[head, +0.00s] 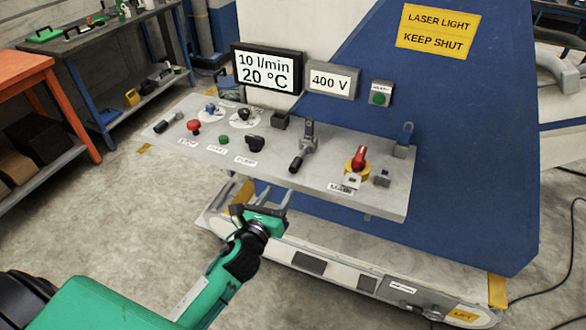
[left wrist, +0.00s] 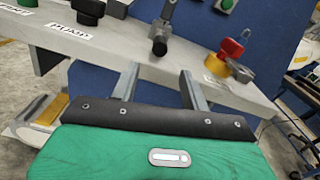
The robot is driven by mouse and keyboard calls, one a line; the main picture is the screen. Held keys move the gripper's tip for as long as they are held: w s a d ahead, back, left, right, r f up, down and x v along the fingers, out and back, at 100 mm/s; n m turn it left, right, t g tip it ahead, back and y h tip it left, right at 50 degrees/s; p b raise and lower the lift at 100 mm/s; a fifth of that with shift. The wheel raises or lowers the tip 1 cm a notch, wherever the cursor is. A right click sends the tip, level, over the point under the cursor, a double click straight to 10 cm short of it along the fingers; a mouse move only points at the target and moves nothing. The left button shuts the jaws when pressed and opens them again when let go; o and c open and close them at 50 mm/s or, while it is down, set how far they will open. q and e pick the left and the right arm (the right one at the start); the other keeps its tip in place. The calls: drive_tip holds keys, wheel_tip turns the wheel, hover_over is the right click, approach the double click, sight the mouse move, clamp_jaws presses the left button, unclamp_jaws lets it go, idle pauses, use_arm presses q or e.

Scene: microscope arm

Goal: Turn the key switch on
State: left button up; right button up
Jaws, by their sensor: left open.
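The grey control panel (head: 300,170) holds several controls, and I cannot tell for certain which one is the key switch. A black knob (head: 255,143) sits behind a label that reads PUMP in the left wrist view, where the knob (left wrist: 90,10) is cut by the top edge. A red rotary handle (head: 358,157) stands on a yellow base at the panel's right; it also shows in the left wrist view (left wrist: 230,50). My left gripper (head: 275,195) is open and empty, just in front of the panel's front edge. Its two fingers (left wrist: 158,76) point toward the panel. My right gripper is out of view.
Red (head: 193,126) and green (head: 223,138) buttons lie to the left. Displays (head: 267,70) stand behind the panel. A white machine base (head: 330,262) lies below. Open floor is at left.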

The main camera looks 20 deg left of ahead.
sight(291, 172)
use_arm(q)
drive_tip(key=w, duration=0.5)
drive_tip(key=shift+d+r+p, duration=0.1)
drive_tip(key=shift+p, duration=0.3)
drive_tip(key=w, duration=0.4)
drive_tip(key=shift+w+p, duration=0.35)
drive_tip(key=shift+w, duration=0.05)
drive_tip(key=shift+w+d, duration=0.1)
drive_tip(key=shift+w, duration=0.35)
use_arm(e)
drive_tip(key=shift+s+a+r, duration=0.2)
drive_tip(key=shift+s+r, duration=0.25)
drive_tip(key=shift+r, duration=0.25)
use_arm(q)
drive_tip(key=shift+c, duration=0.9)
clamp_jaws()
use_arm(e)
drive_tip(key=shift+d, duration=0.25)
